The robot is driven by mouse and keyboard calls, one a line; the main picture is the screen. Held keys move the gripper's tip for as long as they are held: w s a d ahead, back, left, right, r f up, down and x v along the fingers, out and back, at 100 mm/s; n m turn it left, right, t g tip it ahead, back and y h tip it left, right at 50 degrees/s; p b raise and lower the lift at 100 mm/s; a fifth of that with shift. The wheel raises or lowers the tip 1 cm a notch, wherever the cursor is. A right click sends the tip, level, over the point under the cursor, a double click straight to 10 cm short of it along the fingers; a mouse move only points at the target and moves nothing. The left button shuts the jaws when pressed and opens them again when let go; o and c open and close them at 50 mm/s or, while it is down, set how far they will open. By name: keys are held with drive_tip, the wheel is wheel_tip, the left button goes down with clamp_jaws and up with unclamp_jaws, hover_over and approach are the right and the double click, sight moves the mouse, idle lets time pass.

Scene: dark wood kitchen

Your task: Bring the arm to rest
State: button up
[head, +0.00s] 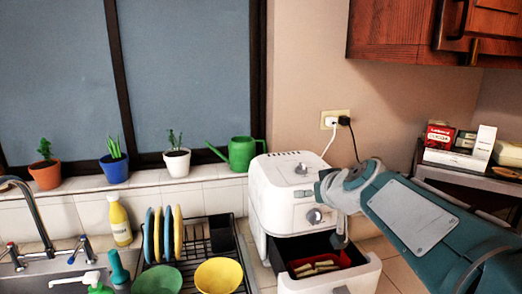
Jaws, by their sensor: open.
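My arm reaches in from the lower right of the head view, with its wrist in front of the white air fryer (280,190). My gripper (340,235) shows only in small part below the wrist, pointing down near the right side of the open drawer. It is open; its fingertips are not clear, and I see nothing held. The air fryer's drawer (355,280) is pulled out and holds several pale sticks (318,266) in a dark and red interior.
A dish rack (197,240) with plates and bowls stands left of the fryer, beside the sink. Potted plants and a green watering can (240,152) line the sill. A wall socket (335,120) with cords is behind. A wooden cabinet (400,35) hangs at upper right, above boxes (455,140).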

drive_tip(key=s+f+g+h, duration=0.1)
drive_tip(key=s+f, duration=0.3)
drive_tip(key=s, duration=0.4)
drive_tip(key=s+d+f+m+g+h, duration=0.1)
drive_tip(key=s+f+g, duration=0.2)
drive_tip(key=s, duration=0.6)
drive_tip(key=s+f+m+g+h, duration=0.1)
drive_tip(key=s+f, duration=0.5)
drive_tip(key=s, duration=0.3)
drive_tip(key=shift+d+g, duration=0.2)
drive_tip(key=shift+g, duration=0.2)
